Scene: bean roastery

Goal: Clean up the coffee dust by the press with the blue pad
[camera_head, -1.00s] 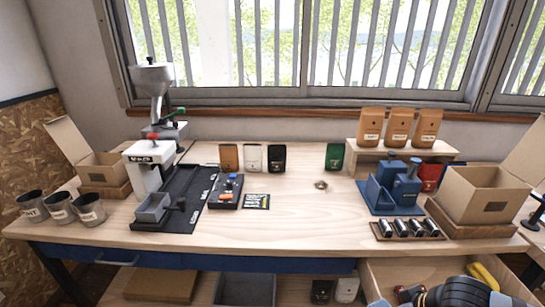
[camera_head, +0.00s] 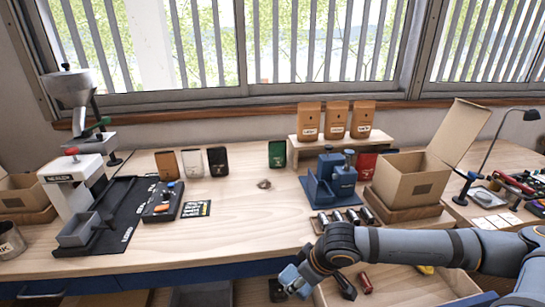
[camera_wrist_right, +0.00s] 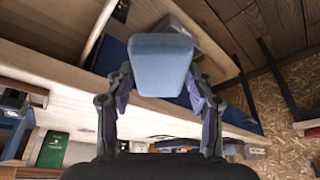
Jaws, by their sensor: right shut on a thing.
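The light blue pad (camera_wrist_right: 162,62) is pinched between the fingers of my right gripper (camera_wrist_right: 160,92) in the right wrist view. In the head view this gripper (camera_head: 297,282) hangs over the left part of the open drawer, at the table's front edge, low in the picture. A small brown patch of coffee dust (camera_head: 264,184) lies on the bare tabletop, left of the blue press (camera_head: 336,178) and apart from it. The gripper is well in front of the dust. My left gripper is not in view.
The open drawer (camera_head: 400,285) holds a few tools. Small metal cylinders (camera_head: 345,217) stand in front of the press; an open cardboard box (camera_head: 412,180) is right of it. A black mat (camera_head: 120,225) with a grinder lies left. The tabletop before the dust is clear.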

